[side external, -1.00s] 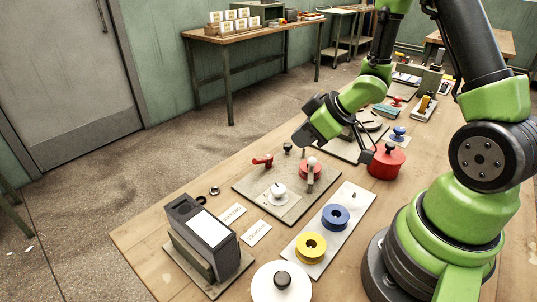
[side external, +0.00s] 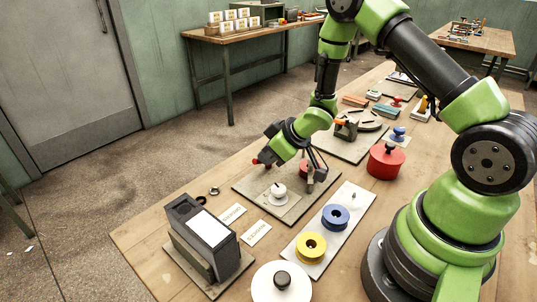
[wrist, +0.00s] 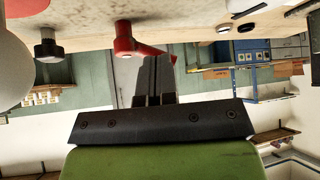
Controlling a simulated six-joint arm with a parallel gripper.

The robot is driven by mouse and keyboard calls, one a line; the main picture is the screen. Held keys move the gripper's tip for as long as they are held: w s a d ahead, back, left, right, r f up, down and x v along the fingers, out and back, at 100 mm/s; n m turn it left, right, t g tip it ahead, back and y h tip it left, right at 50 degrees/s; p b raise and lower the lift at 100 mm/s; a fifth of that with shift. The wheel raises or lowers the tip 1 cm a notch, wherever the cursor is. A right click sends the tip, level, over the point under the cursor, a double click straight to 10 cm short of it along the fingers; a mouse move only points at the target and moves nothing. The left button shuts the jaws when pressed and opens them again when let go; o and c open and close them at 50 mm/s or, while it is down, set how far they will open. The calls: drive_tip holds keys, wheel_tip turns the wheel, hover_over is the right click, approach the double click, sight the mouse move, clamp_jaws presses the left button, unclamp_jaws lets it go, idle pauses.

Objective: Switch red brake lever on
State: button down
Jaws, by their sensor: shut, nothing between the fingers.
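The red brake lever (side external: 256,162) is at the far left part of the grey board (side external: 246,186), mostly hidden behind my gripper (side external: 265,157) in the side view. In the wrist view the red lever (wrist: 125,42) shows its round base, with its arm lying out to the right. My gripper (wrist: 155,60) is shut and empty, and its fingertips are close to the lever's arm, overlapping it in the picture. I cannot tell whether they touch it.
A white dial (side external: 276,192) and a partly hidden red knob (side external: 304,166) are also on the board. A black knob (wrist: 47,46) stands near the lever. A dark box (side external: 202,236), a blue spool (side external: 335,216) and a red pot (side external: 386,162) stand nearby.

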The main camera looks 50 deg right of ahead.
sight(254, 172)
drive_tip(key=shift+w+a+m+h, duration=0.25)
drive_tip(key=shift+m+h, duration=0.45)
drive_tip(key=shift+m, duration=0.3)
drive_tip(key=m, duration=0.1)
drive_tip(key=m+h, duration=0.1)
drive_tip(key=w+m+h, duration=0.1)
drive_tip(key=shift+a, duration=0.25)
drive_tip(key=m+h, duration=0.1)
drive_tip(key=m, duration=0.1)
drive_tip(key=w+m+h, duration=0.1)
drive_tip(key=shift+w+m+g+h, duration=0.1)
drive_tip(key=shift+m+g+h, duration=0.2)
drive_tip(key=shift+m, duration=0.1)
drive_tip(key=shift+w+d, duration=0.1)
drive_tip(key=shift+w, duration=0.4)
drive_tip(key=shift+w+d, duration=0.2)
drive_tip(key=shift+w, duration=0.15)
idle(0.6)
idle(0.7)
drive_tip(key=shift+s+a+r, duration=0.3)
drive_tip(key=shift+s+a, duration=0.05)
drive_tip(key=a+v, duration=0.2)
drive_tip(key=v, duration=1)
drive_tip(key=shift+w+a, duration=0.25)
drive_tip(key=shift+a, duration=0.05)
